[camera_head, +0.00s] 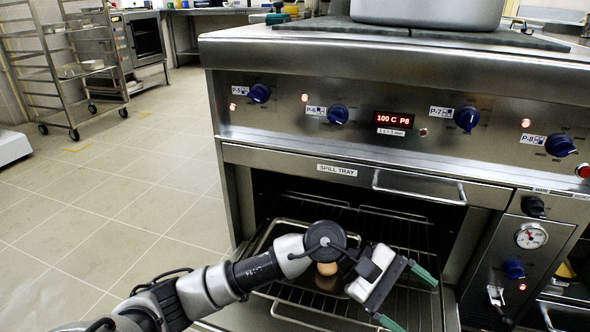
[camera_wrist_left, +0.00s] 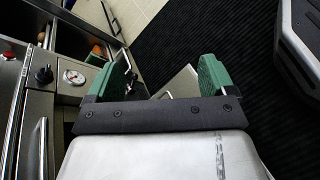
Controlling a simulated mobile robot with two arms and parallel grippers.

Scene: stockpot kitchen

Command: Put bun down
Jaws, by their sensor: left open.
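My left gripper (camera_head: 405,297) is over the wire rack in front of the open oven bay. Its two green fingers are spread apart. The left wrist view shows the same gripper (camera_wrist_left: 165,72) open with nothing between the fingers. A small tan, rounded thing, likely the bun (camera_head: 327,268), shows just below my wrist joint, apart from the fingers. It seems to rest on the dark metal tray (camera_head: 285,235) on the rack. My arm hides part of both, so the contact is unclear. My right gripper is not in view.
The wire rack (camera_head: 405,220) juts from the bay under the knob panel (camera_head: 400,118). A drawer handle (camera_head: 420,187) sticks out above it. A gauge (camera_head: 531,236) and a valve are at the right. A large pot (camera_head: 430,12) stands on top.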

